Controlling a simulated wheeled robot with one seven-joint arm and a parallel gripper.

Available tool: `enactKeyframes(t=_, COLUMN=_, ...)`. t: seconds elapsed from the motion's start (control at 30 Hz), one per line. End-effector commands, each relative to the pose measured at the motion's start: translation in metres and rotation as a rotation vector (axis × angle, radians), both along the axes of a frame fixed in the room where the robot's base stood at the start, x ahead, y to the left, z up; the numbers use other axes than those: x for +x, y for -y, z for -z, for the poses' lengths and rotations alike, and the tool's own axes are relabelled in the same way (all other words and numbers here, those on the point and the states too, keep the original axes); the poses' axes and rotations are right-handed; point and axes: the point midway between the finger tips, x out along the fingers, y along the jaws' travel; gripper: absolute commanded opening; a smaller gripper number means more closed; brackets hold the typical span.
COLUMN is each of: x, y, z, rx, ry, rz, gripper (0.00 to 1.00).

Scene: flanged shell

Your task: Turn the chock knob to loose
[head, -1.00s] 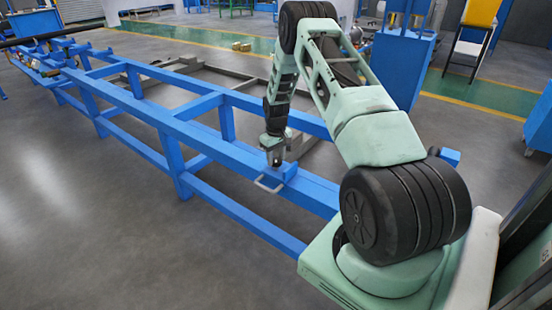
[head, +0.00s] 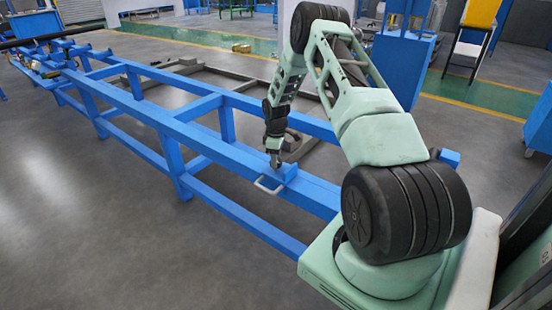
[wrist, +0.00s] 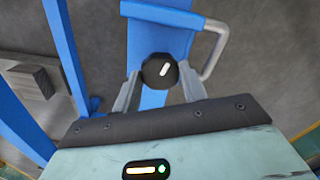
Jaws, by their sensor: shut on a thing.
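The chock knob (wrist: 161,69) is a dark, faceted round knob with a white pointer mark, seen in the wrist view. Its mark leans up and slightly right. It sits on a blue block on the rail, which shows in the head view as a small raised block (head: 288,171). My gripper (wrist: 160,80) has one grey finger on each side of the knob and is shut on it. In the head view my gripper (head: 275,159) points down at the block, and the knob is too small to make out there.
A pale U-shaped handle (wrist: 215,50) sticks out beside the block, close to the right finger; it also shows in the head view (head: 268,186). The long blue frame (head: 235,150) runs away to the left. Grey floor lies open in front.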

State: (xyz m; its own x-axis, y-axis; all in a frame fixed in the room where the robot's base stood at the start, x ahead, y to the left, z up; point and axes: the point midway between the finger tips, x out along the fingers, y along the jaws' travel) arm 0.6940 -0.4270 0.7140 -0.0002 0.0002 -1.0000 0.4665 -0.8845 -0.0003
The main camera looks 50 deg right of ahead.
Motion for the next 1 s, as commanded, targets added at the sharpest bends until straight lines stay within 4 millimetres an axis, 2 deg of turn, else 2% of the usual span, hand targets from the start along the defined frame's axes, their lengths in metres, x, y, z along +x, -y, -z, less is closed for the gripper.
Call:
enactKeyframes(t=0.47, x=0.001, y=0.001, z=-0.001, rx=-0.002, ry=0.002, rz=-0.013, gripper=0.2)
enactKeyframes(t=0.5, x=0.001, y=0.001, z=-0.001, rx=-0.002, ry=0.002, rz=-0.013, gripper=0.51)
enactKeyframes(t=0.57, x=0.001, y=0.001, z=-0.001, rx=-0.001, ry=0.002, rz=-0.013, gripper=0.64)
enactKeyframes(t=0.87, x=0.0, y=0.0, z=-0.002, rx=0.0, ry=0.001, rz=-0.013, gripper=0.64)
enactKeyframes(t=1.0, x=0.001, y=0.001, z=-0.013, rx=-0.001, ry=0.002, rz=-0.013, gripper=0.64)
